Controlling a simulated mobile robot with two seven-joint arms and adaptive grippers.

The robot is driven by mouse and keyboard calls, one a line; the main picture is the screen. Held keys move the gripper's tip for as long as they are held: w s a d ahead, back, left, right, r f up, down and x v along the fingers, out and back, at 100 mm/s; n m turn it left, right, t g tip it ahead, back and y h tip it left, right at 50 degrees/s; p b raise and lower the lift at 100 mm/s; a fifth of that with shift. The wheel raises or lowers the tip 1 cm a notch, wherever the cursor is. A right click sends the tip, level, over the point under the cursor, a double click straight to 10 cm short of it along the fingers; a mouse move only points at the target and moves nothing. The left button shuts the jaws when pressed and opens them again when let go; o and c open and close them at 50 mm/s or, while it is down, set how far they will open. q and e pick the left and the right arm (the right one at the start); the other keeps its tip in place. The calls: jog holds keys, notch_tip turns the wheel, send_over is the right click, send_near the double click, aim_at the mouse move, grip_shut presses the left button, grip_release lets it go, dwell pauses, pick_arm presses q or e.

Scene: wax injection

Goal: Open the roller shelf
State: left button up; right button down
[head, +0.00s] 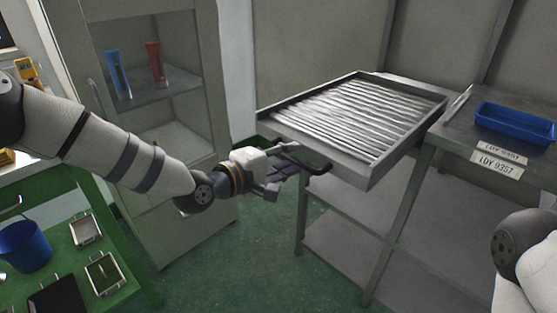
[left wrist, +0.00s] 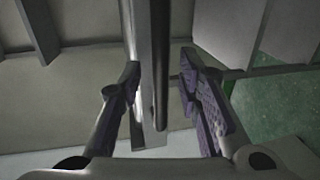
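The roller shelf (head: 352,112) is a grey metal frame with a row of shiny rollers, on a legged stand in the middle right of the head view. A dark bar handle (head: 318,168) sticks out from its front edge. My left gripper (head: 279,181) is at this handle, near the left front of the shelf. In the left wrist view, a bar (left wrist: 160,75) runs between the two spread fingers of the left gripper (left wrist: 160,103), with gaps visible on both sides. The left gripper is open. My right gripper is out of view; only part of my right arm shows at lower right.
A grey table (head: 462,133) with a blue tray (head: 514,124) adjoins the shelf on the right. A cabinet (head: 222,75) stands behind my left arm. A green table (head: 62,262) with a blue bin (head: 25,247) is at lower left. Green floor (head: 262,262) is clear between.

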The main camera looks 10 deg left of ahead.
pick_arm(q)
jog(key=v, duration=1.1)
jog(key=s+d+f+m+g+y+p, duration=0.1)
jog(key=s+f+m+g+y, duration=0.45)
jog(key=s+f, duration=1.25)
jog(key=s+a+f+m+g+y, duration=0.1)
jog(key=s+a+f+g, duration=0.1)
jog(key=s, duration=0.6)
jog(key=s+a+f+m+g+y+p, duration=0.1)
jog(key=s+a+f+m+g, duration=0.1)
jog(key=s, duration=0.7)
jog(key=s+a+f+m+g+y, duration=0.1)
jog(key=s+a+f+m+g, duration=0.1)
jog(key=s+a+g, duration=0.3)
jog(key=s+a+f, duration=0.1)
jog(key=s, duration=0.3)
jog(key=shift+a+f+y+p, duration=0.2)
jog(key=shift+f+y+p, duration=0.1)
jog(key=shift+y, duration=0.05)
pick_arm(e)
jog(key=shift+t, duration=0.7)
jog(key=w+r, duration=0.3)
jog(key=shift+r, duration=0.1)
pick_arm(q)
jog(key=shift+g, duration=0.25)
